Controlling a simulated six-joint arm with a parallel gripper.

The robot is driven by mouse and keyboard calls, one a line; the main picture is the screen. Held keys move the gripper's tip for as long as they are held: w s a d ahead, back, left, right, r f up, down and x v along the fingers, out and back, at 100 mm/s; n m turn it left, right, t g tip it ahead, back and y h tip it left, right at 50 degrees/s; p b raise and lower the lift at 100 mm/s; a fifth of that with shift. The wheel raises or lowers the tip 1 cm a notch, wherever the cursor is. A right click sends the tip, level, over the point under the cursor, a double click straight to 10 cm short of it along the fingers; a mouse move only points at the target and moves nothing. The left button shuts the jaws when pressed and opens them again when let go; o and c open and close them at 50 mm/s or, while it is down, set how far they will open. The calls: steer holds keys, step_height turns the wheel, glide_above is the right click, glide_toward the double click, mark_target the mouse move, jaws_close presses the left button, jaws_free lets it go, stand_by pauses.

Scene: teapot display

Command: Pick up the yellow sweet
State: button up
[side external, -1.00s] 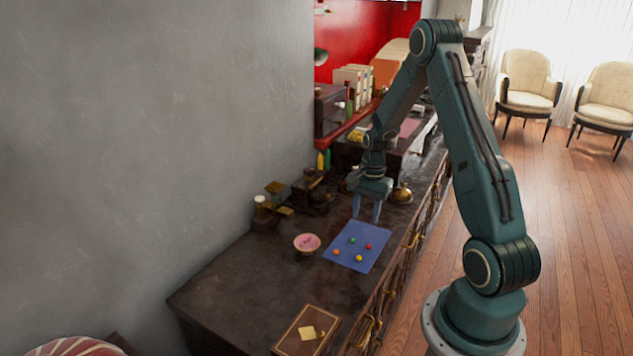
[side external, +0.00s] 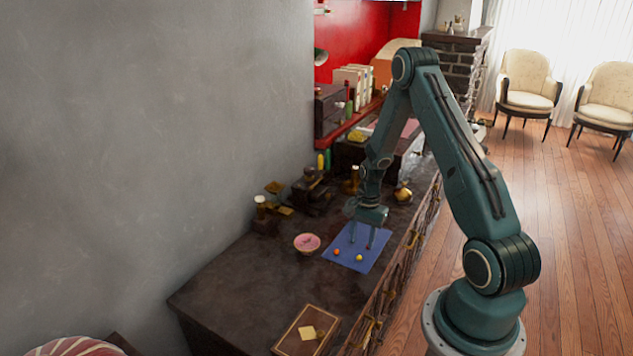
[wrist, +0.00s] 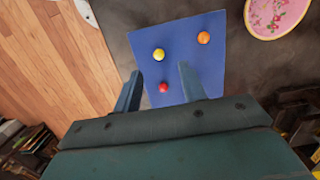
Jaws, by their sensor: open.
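The yellow sweet (side external: 359,258) lies on the blue mat (side external: 340,262) on the dark cabinet top. In the wrist view the yellow sweet (wrist: 158,54) shows just beyond my fingertips, roughly in line with the gap between them. My gripper (side external: 361,244) is open and empty, low over the mat, with its fingers pointing down. In the wrist view my gripper (wrist: 160,68) has the red sweet (wrist: 164,87) showing between its fingers. An orange sweet (side external: 336,252) lies to the left of the yellow one. The green sweet is not visible now.
A bowl with a pink patterned inside (side external: 307,243) stands left of the mat. Dark and brass items stand along the wall behind. The near left cabinet top is clear.

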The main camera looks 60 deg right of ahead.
mark_target(359, 256)
steer(key=shift+a+f, duration=0.25)
steer(key=shift+f, duration=1.05)
steer(key=shift+a+f, duration=0.2)
steer(key=shift+f, duration=1.05)
jaws_close()
